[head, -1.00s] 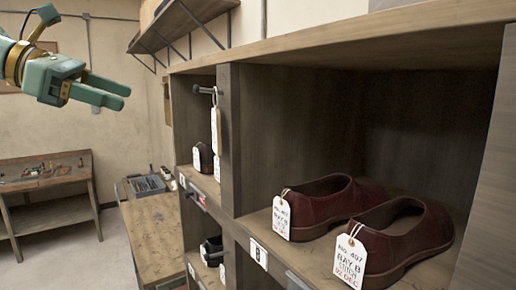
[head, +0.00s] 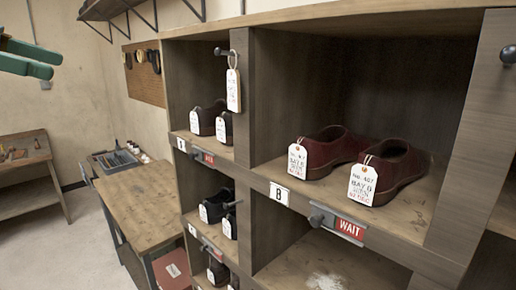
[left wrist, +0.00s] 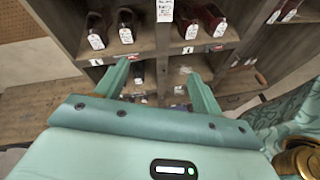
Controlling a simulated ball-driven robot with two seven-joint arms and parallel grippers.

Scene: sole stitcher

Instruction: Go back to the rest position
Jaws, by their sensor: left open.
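My left gripper (head: 28,60) is at the upper left edge of the head view, partly cut off, in the air left of the shelf unit. In the left wrist view its two fingers (left wrist: 160,85) are spread apart with nothing between them, and the shelf lies beyond. My right gripper is in neither view. A pair of dark red shoes (head: 365,165) with white tags stands in the bay marked 8, apart from my gripper.
The wooden shelf unit (head: 241,130) fills the right side, with black shoes in its smaller bays. A red WAIT slider (head: 350,228) is on the shelf edge. A workbench (head: 145,205) stands left of it, another table (head: 30,150) at far left. Floor between is clear.

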